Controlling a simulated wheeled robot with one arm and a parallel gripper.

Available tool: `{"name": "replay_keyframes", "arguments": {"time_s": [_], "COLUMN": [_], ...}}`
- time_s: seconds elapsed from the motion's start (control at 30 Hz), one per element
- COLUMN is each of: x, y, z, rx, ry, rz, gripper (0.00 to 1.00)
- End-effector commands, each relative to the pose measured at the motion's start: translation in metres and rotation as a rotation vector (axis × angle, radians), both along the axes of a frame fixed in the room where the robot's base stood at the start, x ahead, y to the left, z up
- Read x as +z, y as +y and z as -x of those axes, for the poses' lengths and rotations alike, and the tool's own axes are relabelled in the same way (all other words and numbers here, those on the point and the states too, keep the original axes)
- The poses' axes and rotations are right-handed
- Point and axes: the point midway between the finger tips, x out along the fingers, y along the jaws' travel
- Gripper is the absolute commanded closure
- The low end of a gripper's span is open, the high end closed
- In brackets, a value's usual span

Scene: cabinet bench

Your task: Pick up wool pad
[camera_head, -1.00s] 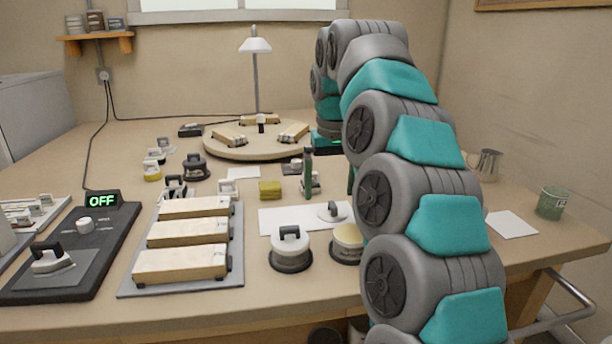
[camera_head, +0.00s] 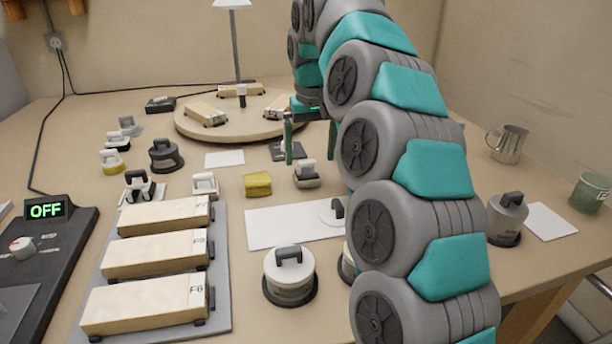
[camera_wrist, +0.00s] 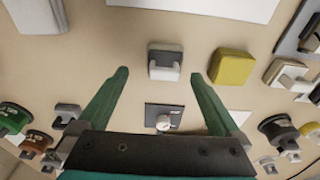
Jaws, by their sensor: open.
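A small pale pad with a grey handle (camera_head: 307,174), which looks like the wool pad, stands on the bench just in front of my gripper. It also shows in the wrist view (camera_wrist: 165,64), ahead of and between the fingertips. No label is readable, so its identity is not certain. My gripper (camera_head: 310,159) has its two green fingers wide apart and pointing down, with nothing held. In the wrist view my gripper (camera_wrist: 159,76) is open and the pad appears apart from both fingers.
A yellow block (camera_head: 257,184) sits close to the pad's left. A dark plate with a white knob (camera_wrist: 163,117) lies near the fingers. A white sheet (camera_head: 285,229), a round handled weight (camera_head: 289,275) and a tray of wooden blocks (camera_head: 221,269) are nearer. A round turntable (camera_head: 190,126) stands behind.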

Motion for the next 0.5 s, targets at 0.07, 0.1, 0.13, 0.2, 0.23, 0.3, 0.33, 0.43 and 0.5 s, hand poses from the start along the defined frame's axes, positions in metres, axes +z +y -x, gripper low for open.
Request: {"name": "replay_keyframes", "arguments": {"time_s": [0.07,0.1,0.13,0.2,0.23,0.3,0.33,0.43,0.5], "x": [-0.002,-0.003,-0.005,-0.01,-0.013,-0.022,-0.026,-0.039,-0.046], "y": [0.0,0.001,0.001,0.003,0.004,0.006,0.007,0.008,0.008], "z": [0.0,0.0,0.0,0.0,0.0,0.0,0.0,-0.002,-0.003], "rx": [0.0,0.0,0.0,0.001,0.002,0.002,0.002,0.001,0.001], "ry": [0.0,0.0,0.001,0.002,0.002,0.002,0.003,0.002,0.003], "rz": [0.0,0.0,0.0,0.0,0.0,0.0,0.0,0.0,0.001], "gripper": [0.0,0.0,0.0,0.0,0.0,0.0,0.0,0.0,0.0]}}
